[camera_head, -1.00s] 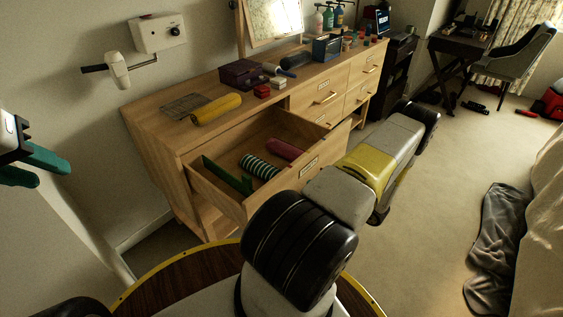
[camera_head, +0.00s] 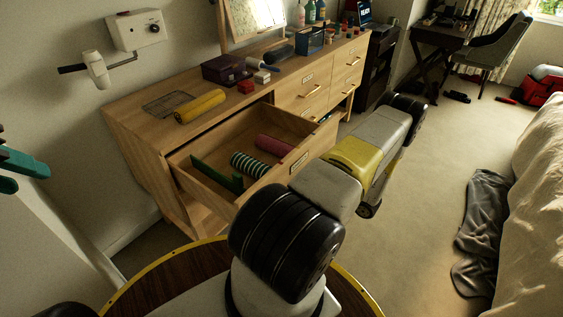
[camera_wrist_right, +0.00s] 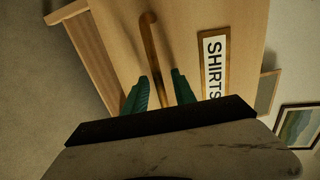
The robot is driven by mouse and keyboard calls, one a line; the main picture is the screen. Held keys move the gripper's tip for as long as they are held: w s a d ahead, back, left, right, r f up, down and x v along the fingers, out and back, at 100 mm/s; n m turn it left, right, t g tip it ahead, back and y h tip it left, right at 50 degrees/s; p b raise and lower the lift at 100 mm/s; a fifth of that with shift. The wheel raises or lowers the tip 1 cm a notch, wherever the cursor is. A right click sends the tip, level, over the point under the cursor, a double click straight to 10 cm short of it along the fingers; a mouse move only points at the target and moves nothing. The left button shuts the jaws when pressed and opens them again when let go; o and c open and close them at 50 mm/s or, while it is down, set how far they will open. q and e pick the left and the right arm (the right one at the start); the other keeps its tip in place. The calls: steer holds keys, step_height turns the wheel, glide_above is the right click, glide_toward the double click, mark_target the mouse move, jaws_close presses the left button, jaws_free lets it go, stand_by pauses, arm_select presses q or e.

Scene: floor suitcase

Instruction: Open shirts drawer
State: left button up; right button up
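The shirts drawer (camera_head: 262,200) is pulled well out of the wooden dresser (camera_head: 135,125) in the head view; rolled clothes lie in it. In the right wrist view its front (camera_wrist_right: 110,25) carries a white SHIRTS label (camera_wrist_right: 214,65) and a brass bar handle (camera_wrist_right: 150,45). My right gripper (camera_wrist_right: 160,80) has its teal fingers on either side of that handle, with gaps showing beside the bar. In the head view the right arm hides the handle and right gripper. My left gripper (camera_head: 20,172) is at the left edge, its teal fingers apart and empty, away from the dresser.
On the dresser top are a yellow roll (camera_head: 200,106), a purple box (camera_head: 225,68) and bottles (camera_head: 310,12). A dark cloth (camera_head: 482,230) lies on the carpet beside the bed (camera_head: 535,170). The carpet in between (camera_head: 415,240) is clear.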

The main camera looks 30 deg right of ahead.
steer(key=v, duration=0.8)
stand_by(0.5)
